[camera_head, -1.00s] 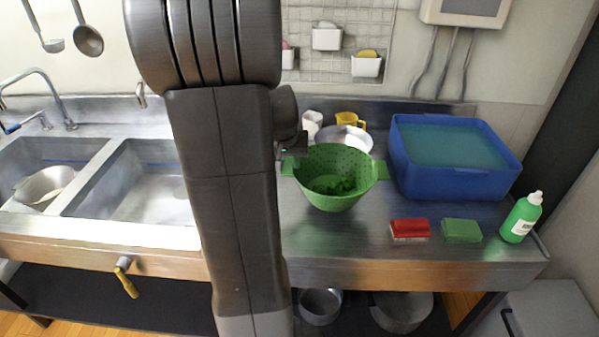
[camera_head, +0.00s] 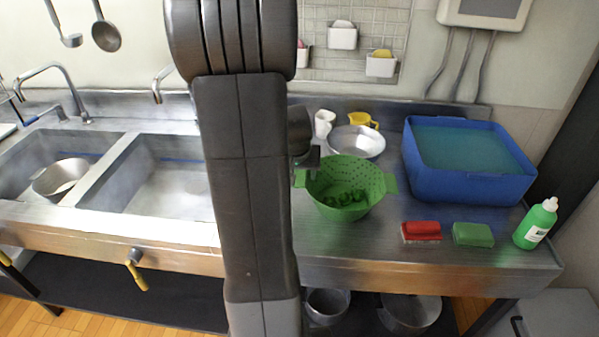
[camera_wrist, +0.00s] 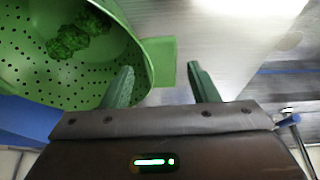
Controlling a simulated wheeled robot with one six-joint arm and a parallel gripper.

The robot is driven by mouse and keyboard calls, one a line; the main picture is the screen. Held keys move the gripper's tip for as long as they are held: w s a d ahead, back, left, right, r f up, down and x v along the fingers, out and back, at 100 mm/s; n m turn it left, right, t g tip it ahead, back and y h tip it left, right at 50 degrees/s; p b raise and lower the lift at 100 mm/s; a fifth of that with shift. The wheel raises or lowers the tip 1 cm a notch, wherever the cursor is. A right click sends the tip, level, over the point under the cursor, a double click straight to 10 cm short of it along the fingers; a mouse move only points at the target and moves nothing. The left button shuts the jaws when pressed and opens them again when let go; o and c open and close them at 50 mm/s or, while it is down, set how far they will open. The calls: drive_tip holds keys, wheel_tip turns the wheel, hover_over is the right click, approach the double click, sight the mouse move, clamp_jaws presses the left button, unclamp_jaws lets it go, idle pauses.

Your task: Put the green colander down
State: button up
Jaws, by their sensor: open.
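The green colander (camera_head: 345,205) stands upright on the steel counter, right of my arm, with leafy green pieces (camera_head: 345,196) inside. In the wrist view the colander (camera_wrist: 100,95) fills the upper left, with the greens (camera_wrist: 75,38) in it. Its tab handle (camera_wrist: 162,60) lies just beyond and between the fingertips. My gripper (camera_wrist: 160,72) is open, its two fingers apart on either side of the handle's line. In the head view my gripper (camera_head: 307,160) is at the colander's left handle, partly hidden by my arm.
A blue water tub (camera_head: 465,185) stands close right of the colander. A metal bowl (camera_head: 357,141), white cup (camera_head: 324,122) and yellow cup (camera_head: 363,120) are behind it.

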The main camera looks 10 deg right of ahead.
drive_tip(key=v, duration=1.2)
drive_tip(key=shift+f, duration=0.1)
drive_tip(key=x, duration=1.1)
drive_tip(key=shift+w+f, duration=0.25)
drive_tip(key=shift+w, duration=0.05)
drive_tip(key=shift+r, duration=2.15)
